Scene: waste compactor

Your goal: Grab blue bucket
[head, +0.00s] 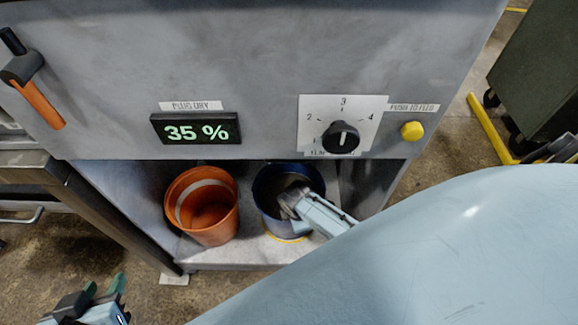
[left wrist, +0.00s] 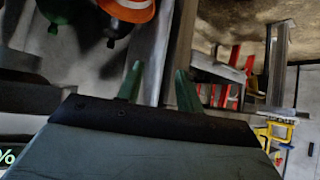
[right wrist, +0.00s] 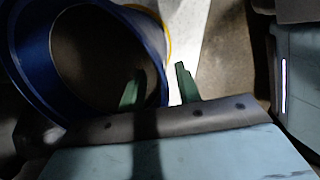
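The blue bucket (head: 264,211) stands on the light shelf under the machine panel, right of an orange bucket. My right gripper (head: 289,204) reaches over its rim from the right. In the right wrist view the blue bucket (right wrist: 32,62) fills the left side, with its wall between my right gripper's green fingers (right wrist: 160,85). One finger is inside the bucket and the other outside; they look apart, and contact cannot be told. My left gripper (head: 104,286) is open and empty at the lower left; its fingers also show spread in the left wrist view (left wrist: 159,82).
The orange bucket (head: 222,221) stands close to the left of the blue one. The grey machine panel (head: 250,60) overhangs both, with a display (head: 195,129), a dial (head: 341,138) and a yellow button (head: 412,131). A metal frame (head: 110,215) stands at left.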

